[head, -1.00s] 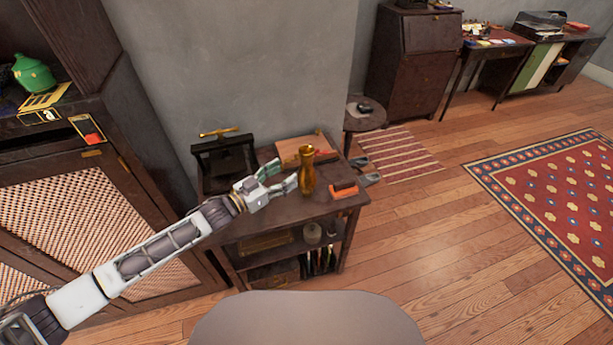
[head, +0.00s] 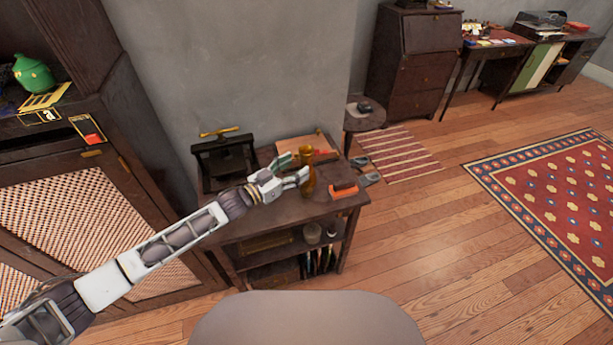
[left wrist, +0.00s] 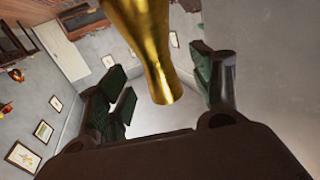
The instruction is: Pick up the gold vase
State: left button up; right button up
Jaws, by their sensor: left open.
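The gold vase (head: 308,170) stands upright on the small dark wooden table (head: 290,212), near its middle. In the left wrist view the vase (left wrist: 155,55) shows large between the fingers of my left gripper (left wrist: 160,90), with clear gaps on both sides. My left gripper (head: 296,168) reaches in from the left at the vase, open, with its fingers around the vase's left side. In the head view the gripper covers part of the vase's left edge; whether a finger touches it I cannot tell. My right gripper is not in view.
A black press-like object with a gold bar (head: 224,158) stands at the table's back left. A wooden board (head: 300,147) lies behind the vase. An orange-and-dark item (head: 344,190) lies close to the vase's right. A dark cabinet (head: 85,200) stands left.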

aim_at(302, 165)
pick_arm(q)
jog(key=shift+x, duration=0.85)
jog(key=shift+w+d+f, duration=0.1)
jog(key=shift+w+d, duration=0.2)
jog(key=shift+d, duration=0.2)
jog(key=shift+w+d+f, duration=0.1)
jog(key=shift+w+d, duration=0.2)
jog(key=shift+d, duration=0.15)
jog(key=shift+w+d, duration=0.4)
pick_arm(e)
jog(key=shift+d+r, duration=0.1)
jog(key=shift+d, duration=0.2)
